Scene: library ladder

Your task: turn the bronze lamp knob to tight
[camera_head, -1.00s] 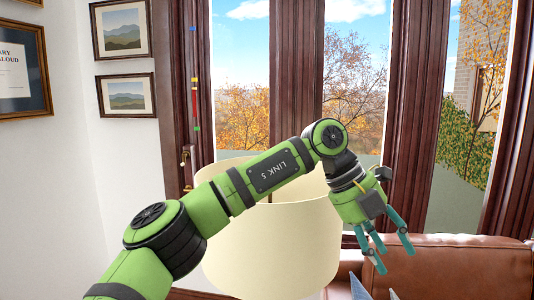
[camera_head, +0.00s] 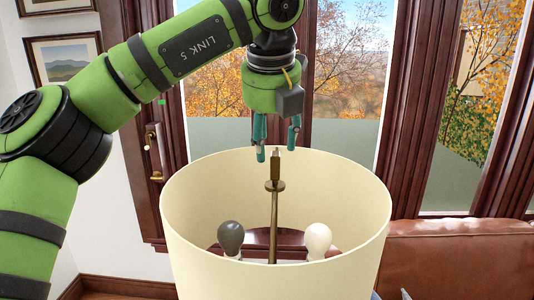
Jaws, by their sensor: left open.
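The bronze lamp knob (camera_head: 275,164) stands upright at the top of a thin rod, in the middle of the open cream lampshade (camera_head: 200,255). A small bronze disc (camera_head: 275,186) sits just under it. My left gripper (camera_head: 276,150) is open and points down, with its teal fingers by the top of the knob. One finger is left of the knob and one is right of it; I cannot tell whether any finger touches it. My right gripper is not in view.
Inside the shade are a dark bulb (camera_head: 231,238) and a white bulb (camera_head: 318,240). A brown leather sofa (camera_head: 450,255) is at the right. Behind are tall windows with dark wooden frames (camera_head: 405,120) and a door handle (camera_head: 155,150).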

